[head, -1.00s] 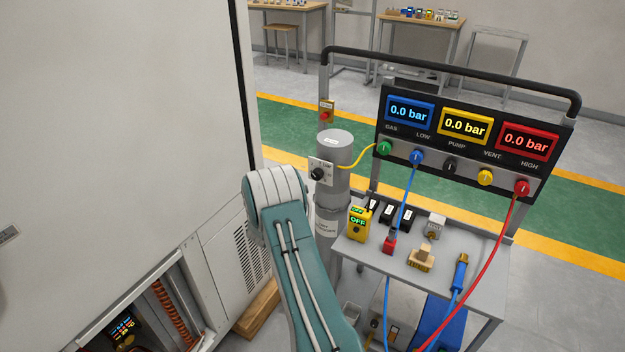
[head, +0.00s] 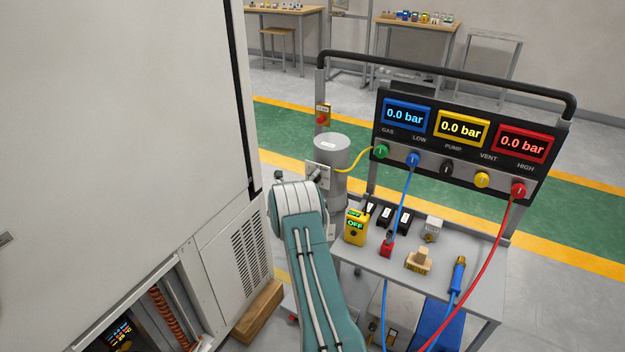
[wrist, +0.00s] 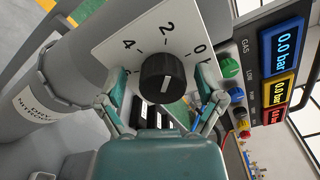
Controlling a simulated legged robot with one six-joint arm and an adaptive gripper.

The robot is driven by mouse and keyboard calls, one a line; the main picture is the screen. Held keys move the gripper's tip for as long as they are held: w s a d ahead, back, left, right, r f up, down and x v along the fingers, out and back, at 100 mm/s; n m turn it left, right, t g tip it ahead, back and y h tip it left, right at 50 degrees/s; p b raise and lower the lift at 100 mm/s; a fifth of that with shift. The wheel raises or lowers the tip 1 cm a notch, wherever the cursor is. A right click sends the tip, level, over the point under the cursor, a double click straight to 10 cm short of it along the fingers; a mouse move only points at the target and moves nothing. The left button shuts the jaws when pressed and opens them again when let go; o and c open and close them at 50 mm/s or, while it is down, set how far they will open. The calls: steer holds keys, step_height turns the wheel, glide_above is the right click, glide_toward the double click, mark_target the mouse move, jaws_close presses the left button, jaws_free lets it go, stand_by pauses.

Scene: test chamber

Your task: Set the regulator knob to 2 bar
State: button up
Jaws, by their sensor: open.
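The regulator knob (wrist: 167,77) is black and round, on a white dial plate (wrist: 113,51) marked 0, 2 and 4. A white line shows on the lower part of its face; I cannot tell which value it reads. My gripper (wrist: 161,80) is open in the wrist view, with one finger on each side of the knob. Whether the fingers touch it is unclear. In the head view the dial plate (head: 313,168) is on the grey cylinder (head: 333,150), partly behind my arm; my gripper is hidden there.
A gauge panel (head: 471,98) right of the cylinder has blue, yellow and red displays, all reading 0.0 bar. A yellow hose (head: 355,167) runs from the cylinder to the panel. Blue and red hoses hang over the cart (head: 470,292). A large white cabinet (head: 120,130) stands at left.

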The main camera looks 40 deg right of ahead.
steer(key=c, duration=1.2)
steer(key=shift+o, duration=0.3)
steer(key=shift+a, duration=0.1)
steer(key=shift+f+n, duration=0.1)
steer(key=shift+n, duration=0.7)
steer(key=o, duration=1.1)
steer(key=shift+f, duration=0.1)
steer(key=shift+o, duration=0.2)
